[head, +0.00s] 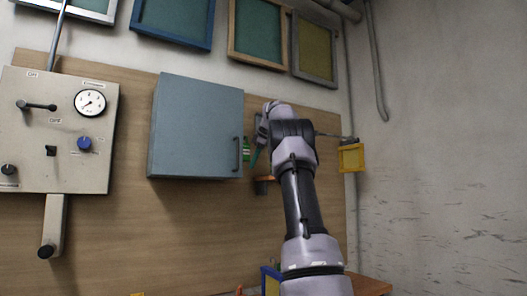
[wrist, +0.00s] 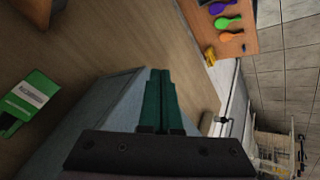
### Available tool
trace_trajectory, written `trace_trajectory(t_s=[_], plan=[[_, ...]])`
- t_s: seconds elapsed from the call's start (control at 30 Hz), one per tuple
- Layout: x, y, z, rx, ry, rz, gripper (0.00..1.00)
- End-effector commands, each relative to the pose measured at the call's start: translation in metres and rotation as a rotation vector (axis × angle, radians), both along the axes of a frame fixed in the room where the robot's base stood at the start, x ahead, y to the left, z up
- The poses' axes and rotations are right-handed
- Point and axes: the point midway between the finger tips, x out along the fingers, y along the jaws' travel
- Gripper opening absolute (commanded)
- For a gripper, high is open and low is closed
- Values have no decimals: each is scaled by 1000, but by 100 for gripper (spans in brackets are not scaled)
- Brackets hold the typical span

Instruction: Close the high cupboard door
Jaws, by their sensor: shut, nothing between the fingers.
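The high cupboard (head: 185,125) is a blue-grey box on the wooden wall board in the head view. Its door (head: 215,135) faces me, with a dark upright handle (head: 237,155) near the right edge. I cannot tell from this angle whether a gap remains at the door edge.
A green box (wrist: 30,100) with a white label shows near the wooden board. A control panel (head: 60,125) with a gauge is left of the cupboard. Framed screens (head: 258,30) hang above. A table (wrist: 265,35) with coloured spoons is far off.

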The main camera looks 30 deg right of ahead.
Motion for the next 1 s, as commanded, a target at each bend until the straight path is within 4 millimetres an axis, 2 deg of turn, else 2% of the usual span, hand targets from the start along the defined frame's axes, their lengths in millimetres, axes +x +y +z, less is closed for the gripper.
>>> trace_trajectory(t_s=[0.23,0.4,0.87,1.0], plan=[[-18,-16,31,-1,-2,-2,0],[-24,-22,42,-1,1,-1,0],[-31,-25,51,0,1,-1,0],[-33,-17,54,17,6,-19,0]])
